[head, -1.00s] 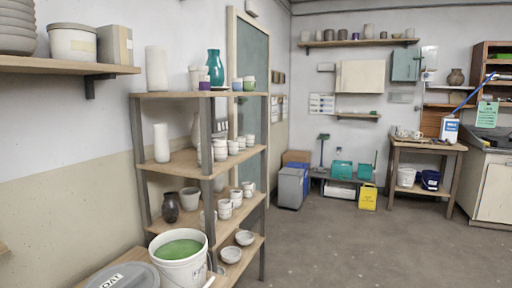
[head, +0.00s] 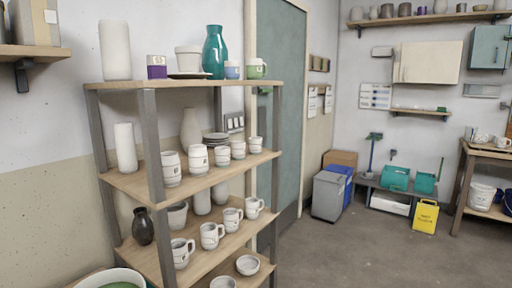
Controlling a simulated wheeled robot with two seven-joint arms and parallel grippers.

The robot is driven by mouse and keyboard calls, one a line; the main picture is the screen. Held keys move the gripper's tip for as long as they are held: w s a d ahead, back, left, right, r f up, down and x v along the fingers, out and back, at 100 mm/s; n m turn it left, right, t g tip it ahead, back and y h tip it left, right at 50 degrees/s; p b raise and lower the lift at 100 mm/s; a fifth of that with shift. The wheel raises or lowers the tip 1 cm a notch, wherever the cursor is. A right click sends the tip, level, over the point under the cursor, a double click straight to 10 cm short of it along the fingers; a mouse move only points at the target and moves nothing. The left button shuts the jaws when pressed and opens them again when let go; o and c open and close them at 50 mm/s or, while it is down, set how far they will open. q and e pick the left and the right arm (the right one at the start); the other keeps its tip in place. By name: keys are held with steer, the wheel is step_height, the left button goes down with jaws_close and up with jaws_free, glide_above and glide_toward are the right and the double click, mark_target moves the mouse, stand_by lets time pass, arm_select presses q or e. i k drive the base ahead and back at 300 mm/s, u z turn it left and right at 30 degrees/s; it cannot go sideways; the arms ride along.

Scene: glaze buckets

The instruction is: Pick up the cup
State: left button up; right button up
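A wooden shelf unit with grey posts (head: 152,145) stands in the left half of the head view and holds several cups and mugs. White cups (head: 198,159) stand in a row on its middle shelf. White mugs with handles (head: 211,236) stand in a row on the shelf below. On the top shelf are a purple cup (head: 156,67), a blue-and-white cup (head: 232,71) and a green-and-white cup (head: 257,69). The pictures do not tell which cup is meant. Neither of my grippers is in view.
A teal vase (head: 215,53) and white cylinders stand on the shelf unit. A bucket of green glaze (head: 112,279) is cut off at the bottom left. A grey bin (head: 329,196) and yellow container (head: 424,216) stand farther back. The floor (head: 350,255) right of the shelves is clear.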

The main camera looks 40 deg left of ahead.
mark_target(238, 147)
steer(key=u, duration=0.45)
steer(key=i, duration=1.6)
steer(key=u, duration=1.9)
steer(key=i, duration=0.75)
steer(key=u, duration=0.7)
